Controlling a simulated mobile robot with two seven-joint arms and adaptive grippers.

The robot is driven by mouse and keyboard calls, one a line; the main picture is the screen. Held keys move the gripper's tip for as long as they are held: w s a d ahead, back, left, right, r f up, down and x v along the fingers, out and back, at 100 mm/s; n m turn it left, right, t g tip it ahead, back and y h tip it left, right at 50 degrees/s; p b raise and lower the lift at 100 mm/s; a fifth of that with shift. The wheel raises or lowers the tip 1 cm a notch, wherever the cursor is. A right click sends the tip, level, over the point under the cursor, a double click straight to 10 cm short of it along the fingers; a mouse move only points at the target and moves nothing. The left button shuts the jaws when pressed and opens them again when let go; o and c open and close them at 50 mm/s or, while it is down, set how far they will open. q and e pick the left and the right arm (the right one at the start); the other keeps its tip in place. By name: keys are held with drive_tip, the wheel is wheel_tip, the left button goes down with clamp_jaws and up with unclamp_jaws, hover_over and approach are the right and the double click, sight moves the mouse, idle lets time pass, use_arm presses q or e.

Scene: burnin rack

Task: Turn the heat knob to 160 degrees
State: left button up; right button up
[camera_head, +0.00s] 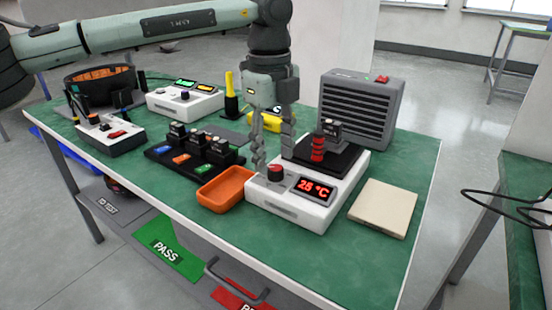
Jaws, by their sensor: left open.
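The white hot plate (320,213) stands near the front right of the green table. The knob's pointer is too small to read. My right gripper is not in view.
A black rack (160,153) holds several modules.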

sight(276, 173)
use_arm(q)
drive_tip(key=shift+w+f, duration=0.1)
drive_tip(key=shift+f, duration=1.15)
drive_tip(key=shift+d, duration=0.1)
clamp_jaws()
